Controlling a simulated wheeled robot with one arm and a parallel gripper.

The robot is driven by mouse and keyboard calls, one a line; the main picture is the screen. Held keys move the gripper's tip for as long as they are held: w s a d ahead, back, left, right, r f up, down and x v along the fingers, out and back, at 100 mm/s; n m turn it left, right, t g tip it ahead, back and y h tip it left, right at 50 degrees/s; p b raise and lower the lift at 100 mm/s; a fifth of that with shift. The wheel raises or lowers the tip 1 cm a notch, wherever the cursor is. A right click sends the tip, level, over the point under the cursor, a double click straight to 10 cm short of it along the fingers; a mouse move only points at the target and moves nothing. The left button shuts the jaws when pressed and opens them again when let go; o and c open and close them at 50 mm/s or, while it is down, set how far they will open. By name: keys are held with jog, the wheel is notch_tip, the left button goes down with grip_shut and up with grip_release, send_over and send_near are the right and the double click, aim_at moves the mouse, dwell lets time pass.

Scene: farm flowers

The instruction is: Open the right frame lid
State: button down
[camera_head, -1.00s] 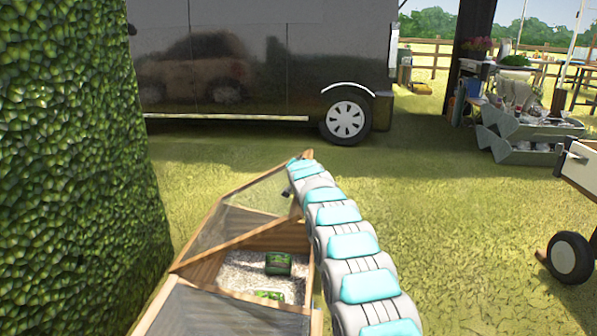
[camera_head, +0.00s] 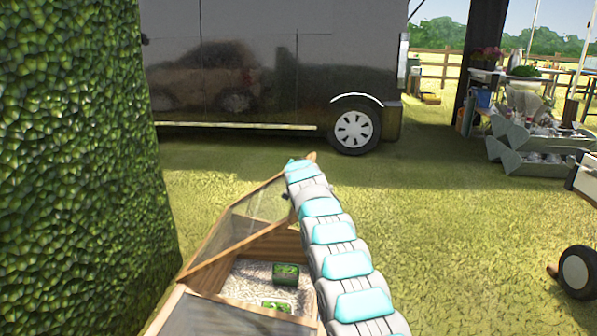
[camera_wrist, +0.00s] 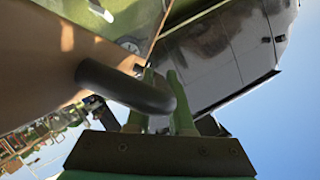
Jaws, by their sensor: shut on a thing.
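The wooden-framed lid with a clear pane (camera_head: 245,222) stands raised and tilted over the far part of the wooden cold frame (camera_head: 255,316). Beneath it the box is open. In the wrist view, a dark curved handle (camera_wrist: 115,84) sticks out from the lid's brown wood (camera_wrist: 45,55). My gripper (camera_wrist: 161,88) has its green fingers closed on the handle. In the head view, my arm reaches to the lid's raised edge and mostly hides the gripper and handle.
Green plant pots (camera_head: 285,273) stand on pale gravel inside the frame. Another pane (camera_head: 205,318) lies at the near end. A tall hedge (camera_head: 75,150) is close on the left. A dark van (camera_head: 250,75) stands behind. Open grass (camera_head: 450,235) lies to the right.

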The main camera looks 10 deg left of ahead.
jog(key=shift+a+r+p, duration=0.35)
jog(key=shift+a+r, duration=0.2)
jog(key=shift+a, duration=0.1)
jog(key=shift+a+r, duration=0.15)
jog(key=shift+a, duration=0.05)
dwell(0.5)
jog(key=c, duration=0.8)
grip_release()
jog(key=shift+s+d+b, duration=0.1)
jog(key=shift+b, duration=0.3)
